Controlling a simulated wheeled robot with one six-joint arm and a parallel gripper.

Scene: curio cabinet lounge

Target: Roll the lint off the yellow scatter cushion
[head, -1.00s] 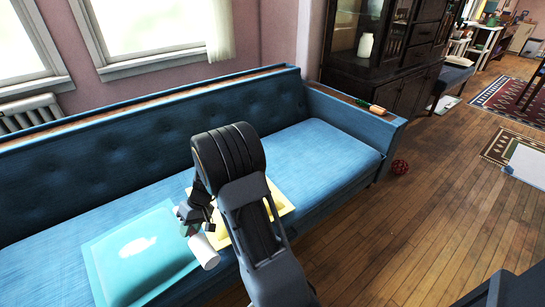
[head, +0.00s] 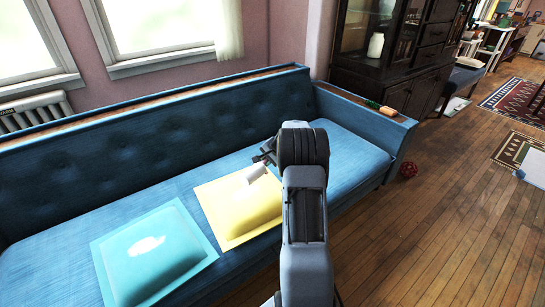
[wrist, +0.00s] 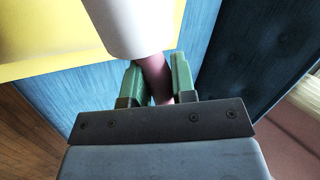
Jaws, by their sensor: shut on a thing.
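The yellow scatter cushion (head: 238,208) lies flat on the blue sofa seat, right of a teal cushion (head: 150,250). My gripper (head: 266,154) is over the cushion's far right part, partly hidden by my arm. It is shut on the handle (wrist: 156,78) of the lint roller. The roller's white head (head: 256,173) shows over the yellow cushion in the head view; I cannot tell whether it touches. In the wrist view the white head (wrist: 135,25) reaches past the green fingers, with yellow cushion (wrist: 45,30) beyond it. I see no lint on the visible yellow surface.
The teal cushion bears a pale patch (head: 146,245). The sofa back (head: 120,155) runs behind the cushions and its armrest (head: 365,115) stands at the right, with a small green-and-orange object (head: 378,107) on top. A red ball (head: 408,169) lies on the wooden floor.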

